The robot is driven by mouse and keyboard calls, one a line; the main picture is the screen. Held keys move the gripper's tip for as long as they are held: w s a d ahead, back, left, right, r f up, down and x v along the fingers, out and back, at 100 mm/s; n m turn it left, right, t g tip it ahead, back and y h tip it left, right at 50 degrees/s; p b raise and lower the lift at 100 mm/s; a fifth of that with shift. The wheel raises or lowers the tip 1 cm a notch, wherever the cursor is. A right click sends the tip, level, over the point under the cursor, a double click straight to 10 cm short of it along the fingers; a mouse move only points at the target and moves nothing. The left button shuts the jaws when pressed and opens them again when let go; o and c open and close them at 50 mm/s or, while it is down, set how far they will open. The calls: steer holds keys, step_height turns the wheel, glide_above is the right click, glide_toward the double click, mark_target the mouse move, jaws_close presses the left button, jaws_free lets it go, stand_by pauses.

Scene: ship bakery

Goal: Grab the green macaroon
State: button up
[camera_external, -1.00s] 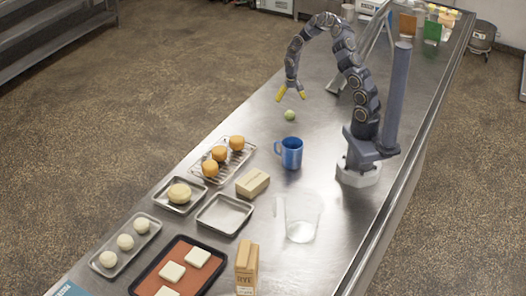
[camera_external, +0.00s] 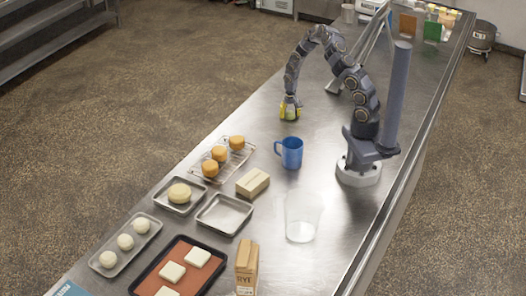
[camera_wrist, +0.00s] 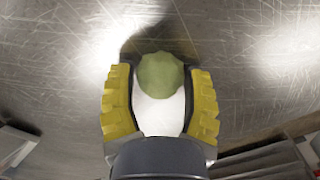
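The green macaroon (camera_wrist: 160,72) is a small round pale-green piece in the wrist view, lying between the tips of my gripper (camera_wrist: 160,75). The yellow-padded fingers stand apart, one on each side of it. The gaps are narrow, and I cannot tell if either finger touches it. In the external view my gripper (camera_external: 290,112) points down at the metal table, behind the blue mug. There the macaroon is mostly hidden by the fingers.
A blue mug (camera_external: 290,153) stands in front of my gripper. A wire rack (camera_external: 238,160) with orange-brown cakes, a wrapped block (camera_external: 253,183) and a clear container (camera_external: 302,218) stand nearer the camera. The table (camera_external: 335,130) around my gripper is clear.

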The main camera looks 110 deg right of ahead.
steer(key=shift+c, duration=0.9)
steer(key=shift+r, duration=0.1)
